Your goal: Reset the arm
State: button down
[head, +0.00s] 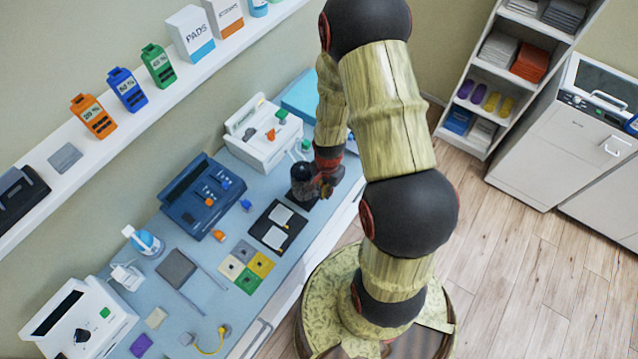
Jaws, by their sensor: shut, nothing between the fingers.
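My arm rises from my base at the lower middle, bends at the top and comes down over the blue worktop (205,262). My gripper (327,188) is at its low end, near the right edge of the worktop. It is shut with nothing seen in it. A dark, round, upright thing (300,174) is just left of the gripper. I cannot tell whether they touch. The fingertips are small and partly lost against dark parts.
A black tray (262,238) with white pads, colored squares (262,264) and a blue device (185,205) lie left of the gripper. A white device (250,140) stands behind. A wall shelf (80,150) holds bottles and boxes. The wooden floor (505,270) at right is clear.

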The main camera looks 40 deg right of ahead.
jog(key=shift+s+d+r, duration=0.15)
jog(key=shift+s+r, duration=0.05)
jog(key=shift+s, duration=0.25)
dwell(0.3)
jog(key=s+a+r+n+g, duration=0.1)
jog(key=s+a+n+g, duration=0.15)
jog(key=s, duration=0.25)
jog(key=s+a+r+n+t+b, duration=0.1)
jog(key=a+r+n+t+b, duration=0.3)
jog(key=r+b, duration=0.5)
jog(key=s+a+r+n+t+b, duration=0.2)
jog(key=a+r+n+t+b, duration=0.2)
jog(key=r+b, duration=0.6)
notch_tip(320, 180, up, 4)
jog(key=a+n, duration=0.2)
jog(key=n, duration=0.1)
jog(key=shift+a+f, duration=0.25)
jog(key=shift+a, duration=0.15)
